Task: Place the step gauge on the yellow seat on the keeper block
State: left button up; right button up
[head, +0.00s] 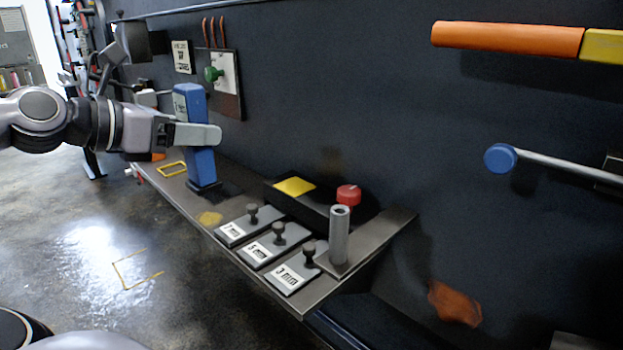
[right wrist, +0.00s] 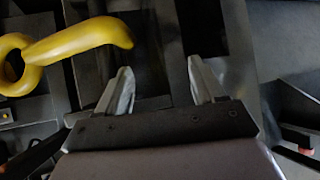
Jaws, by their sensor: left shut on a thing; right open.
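A tall blue block with a dark foot (head: 201,165), which looks like the step gauge, stands upright over the metal shelf. My left gripper (head: 198,135) is shut on it at mid-height. I cannot tell whether its foot touches the shelf. The yellow seat (head: 294,187) is a bare square on top of the black keeper block (head: 325,206), to the right of the gauge. My right gripper (right wrist: 160,88) is open, with nothing between its fingers in the right wrist view. It is not in the head view.
Plates marked in mm (head: 291,277) with knobs line the shelf's front (head: 318,297). A grey post (head: 339,235) and a red knob (head: 348,194) stand near the keeper block. An empty yellow outline (head: 172,169) lies left of the gauge. A yellow hooked handle (right wrist: 75,42) is near my right gripper.

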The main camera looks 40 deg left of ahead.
pick_arm(q)
jog(key=shift+w+r, duration=0.1)
jog(key=shift+w, duration=0.45)
jog(key=w+p, duration=0.1)
jog(key=w, duration=0.5)
jog(key=w+d+p, duration=0.1)
jog(key=w, duration=0.5)
jog(key=w+p, duration=0.2)
jog(key=w, duration=0.4)
jog(key=shift+w+d, duration=0.15)
jog(key=shift+d, duration=0.15)
notch_tip(320, 180, down, 2)
jog(key=shift+f, duration=0.2)
notch_tip(320, 180, down, 4)
jog(key=shift+f, duration=0.1)
jog(key=shift+w+f, duration=0.2)
jog(key=shift+w, duration=0.05)
pick_arm(e)
jog(key=shift+s+d+r, duration=0.25)
jog(key=shift+s+r, duration=0.05)
jog(key=shift+r, duration=0.2)
jog(key=shift+s+d+r, duration=0.2)
jog(key=shift+s+r, duration=0.1)
jog(key=shift+r, duration=0.2)
